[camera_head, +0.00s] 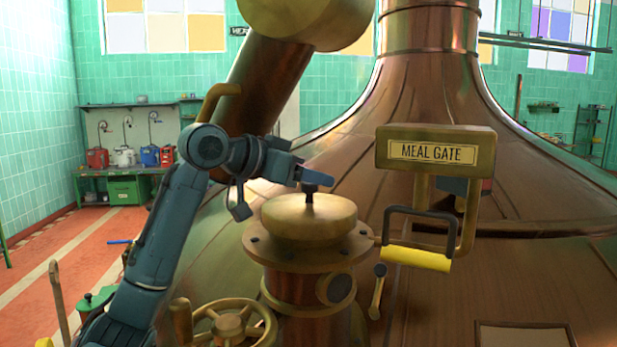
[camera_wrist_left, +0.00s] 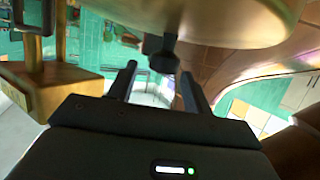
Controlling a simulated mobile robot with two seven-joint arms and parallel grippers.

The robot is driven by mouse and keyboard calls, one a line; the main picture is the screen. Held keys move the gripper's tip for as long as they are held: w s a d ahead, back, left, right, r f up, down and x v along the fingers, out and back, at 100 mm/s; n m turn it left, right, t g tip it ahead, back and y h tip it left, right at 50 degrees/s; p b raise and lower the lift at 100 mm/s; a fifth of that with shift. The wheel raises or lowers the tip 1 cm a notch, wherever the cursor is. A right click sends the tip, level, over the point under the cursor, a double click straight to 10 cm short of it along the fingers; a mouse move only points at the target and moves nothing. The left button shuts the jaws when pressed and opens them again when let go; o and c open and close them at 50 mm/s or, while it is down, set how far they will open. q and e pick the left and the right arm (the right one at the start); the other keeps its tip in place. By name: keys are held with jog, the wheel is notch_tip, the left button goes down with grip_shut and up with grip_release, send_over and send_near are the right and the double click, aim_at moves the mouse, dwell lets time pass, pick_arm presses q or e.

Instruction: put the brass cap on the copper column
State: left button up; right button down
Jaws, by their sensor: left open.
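The brass cap (camera_head: 309,217) is a wide round lid with a small dark knob (camera_head: 310,191) on top. It appears to sit level on the flange of the copper column (camera_head: 297,285); the exact seating under its rim is hard to tell. My left gripper (camera_head: 318,176) is open at the knob, above the cap. In the left wrist view, the cap (camera_wrist_left: 235,18) fills the top, and its knob (camera_wrist_left: 161,54) shows between the two spread fingers (camera_wrist_left: 158,78), with gaps visible on both sides. My right gripper is not in view.
A brass "MEAL GATE" sign (camera_head: 432,151) and a yellow-gripped handle (camera_head: 416,259) stand just right of the column. A brass handwheel (camera_head: 229,325) is at lower left. The big copper kettle (camera_head: 424,110) rises behind. A green workbench (camera_head: 127,189) stands far left.

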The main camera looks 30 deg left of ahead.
pick_arm(q)
jog(key=shift+s+a+r, duration=0.2)
jog(key=shift+r, duration=0.25)
jog(key=b+v, duration=0.2)
jog(key=v, duration=0.9)
jog(key=shift+s, duration=0.25)
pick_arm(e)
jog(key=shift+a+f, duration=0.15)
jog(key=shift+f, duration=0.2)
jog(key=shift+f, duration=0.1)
